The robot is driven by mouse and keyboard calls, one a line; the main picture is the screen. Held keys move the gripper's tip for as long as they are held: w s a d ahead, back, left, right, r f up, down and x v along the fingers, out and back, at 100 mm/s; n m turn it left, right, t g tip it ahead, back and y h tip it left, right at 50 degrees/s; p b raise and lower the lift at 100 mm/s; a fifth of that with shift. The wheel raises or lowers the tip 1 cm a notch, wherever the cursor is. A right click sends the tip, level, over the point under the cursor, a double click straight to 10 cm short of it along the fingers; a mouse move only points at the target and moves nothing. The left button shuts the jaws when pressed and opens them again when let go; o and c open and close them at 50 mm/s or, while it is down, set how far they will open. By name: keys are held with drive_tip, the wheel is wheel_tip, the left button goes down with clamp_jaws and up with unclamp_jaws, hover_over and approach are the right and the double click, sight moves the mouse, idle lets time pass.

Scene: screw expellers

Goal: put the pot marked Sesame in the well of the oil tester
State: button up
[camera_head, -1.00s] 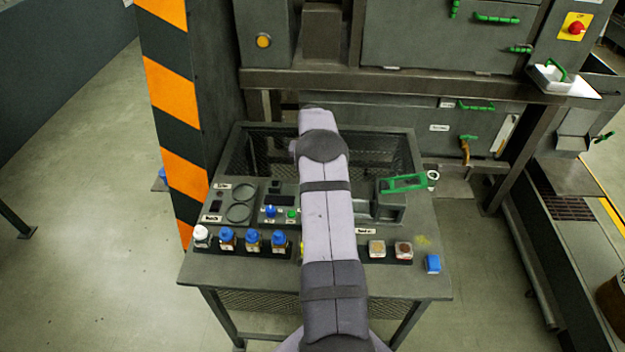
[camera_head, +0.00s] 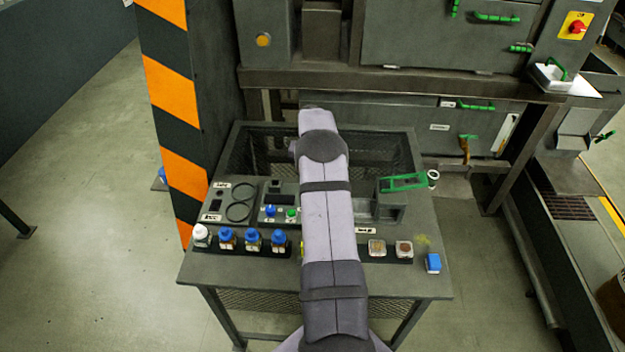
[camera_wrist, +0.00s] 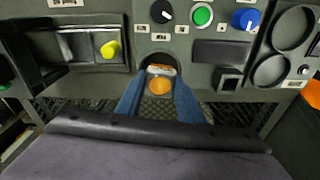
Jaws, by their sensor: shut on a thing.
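My gripper (camera_wrist: 160,78) shows in the wrist view with its two blue fingers shut on a small pot (camera_wrist: 160,86) with orange-yellow contents and a pale rim or label. I cannot read its marking. The pot is at a dark rounded recess (camera_wrist: 158,58) in the front edge of the grey tester panel (camera_wrist: 190,45); I cannot tell whether it sits inside or above it. The panel carries a black knob, a green button and a blue knob (camera_wrist: 245,19). In the head view my arm hides the gripper, the pot and the recess.
In the head view several blue-capped bottles (camera_head: 253,240) and a white-capped one (camera_head: 201,236) stand at the front left. Two pots (camera_head: 377,248) (camera_head: 404,249) and a blue block (camera_head: 433,263) are at the front right.

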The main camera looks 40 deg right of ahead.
drive_tip(key=shift+f+b, duration=0.5)
drive_tip(key=shift+f, duration=0.15)
idle(1.4)
drive_tip(key=o, duration=1.7)
drive_tip(key=shift+r, duration=0.1)
drive_tip(key=shift+r+p, duration=2.8)
drive_tip(key=shift+r, duration=1.6)
